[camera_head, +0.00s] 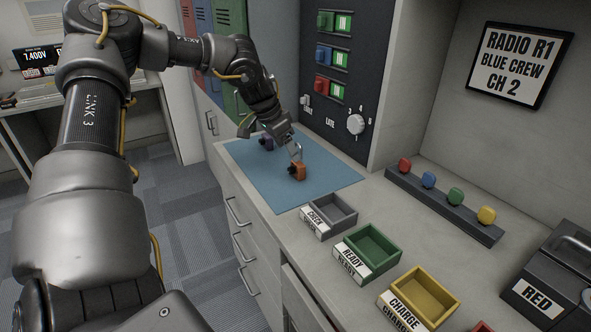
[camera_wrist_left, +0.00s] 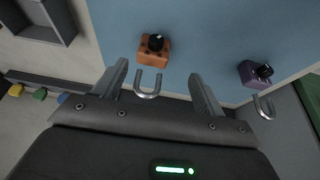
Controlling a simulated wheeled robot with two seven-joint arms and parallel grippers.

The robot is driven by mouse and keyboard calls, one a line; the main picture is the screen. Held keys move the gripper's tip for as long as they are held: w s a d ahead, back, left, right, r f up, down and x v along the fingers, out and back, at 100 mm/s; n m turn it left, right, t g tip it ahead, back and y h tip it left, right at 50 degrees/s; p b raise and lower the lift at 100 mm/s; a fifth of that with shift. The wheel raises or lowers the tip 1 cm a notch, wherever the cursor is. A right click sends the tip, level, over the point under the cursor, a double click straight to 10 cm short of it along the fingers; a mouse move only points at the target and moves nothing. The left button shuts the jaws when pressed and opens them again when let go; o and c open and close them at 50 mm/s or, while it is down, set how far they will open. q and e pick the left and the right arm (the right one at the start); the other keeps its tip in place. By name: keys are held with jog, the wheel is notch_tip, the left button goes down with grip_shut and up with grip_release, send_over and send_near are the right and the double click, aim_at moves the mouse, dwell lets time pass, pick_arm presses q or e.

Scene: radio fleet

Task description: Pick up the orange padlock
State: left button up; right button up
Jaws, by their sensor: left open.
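The orange padlock (camera_head: 297,172) lies on the blue mat (camera_head: 335,180), with a black knob on its body. In the left wrist view the orange padlock (camera_wrist_left: 153,52) has its silver shackle pointing toward my gripper. My left gripper (camera_head: 292,152) is open, just beside the orange padlock; in the wrist view the jaws (camera_wrist_left: 160,82) are apart with the shackle between them, nearer the left finger. A purple padlock (camera_head: 266,143) lies farther back on the mat, partly behind the gripper, and it shows in the wrist view (camera_wrist_left: 256,74) to the right. My right gripper is not in view.
Grey CHECK (camera_head: 340,212), green READY (camera_head: 372,243) and yellow CHARGE (camera_head: 428,287) trays line the counter's front. A dark rail (camera_head: 440,204) with coloured knobs stands behind them. A dark panel (camera_head: 341,70) rises behind the mat. A RED case (camera_head: 558,285) stands at right.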

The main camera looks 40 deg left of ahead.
aim_at(298, 163)
pick_arm(q)
jog(key=shift+w+d+f, duration=0.1)
jog(key=shift+w+d, duration=0.1)
jog(key=shift+d, duration=0.35)
jog(key=shift+w+d+f, duration=0.1)
jog(key=shift+w+d, duration=0.05)
jog(key=shift+d, duration=0.6)
jog(key=f, duration=0.1)
jog(key=w+f+p, duration=0.1)
jog(key=f, duration=0.1)
jog(key=a+f, duration=0.1)
jog(key=shift+w+f+p, duration=0.3)
jog(key=shift+p, duration=0.05)
jog(key=shift+w+d+f, duration=0.1)
jog(key=shift+d, duration=0.2)
jog(key=shift+a+f, duration=0.1)
jog(key=shift+a, duration=0.1)
jog(key=shift+c, duration=1.4)
jog(key=c, duration=1)
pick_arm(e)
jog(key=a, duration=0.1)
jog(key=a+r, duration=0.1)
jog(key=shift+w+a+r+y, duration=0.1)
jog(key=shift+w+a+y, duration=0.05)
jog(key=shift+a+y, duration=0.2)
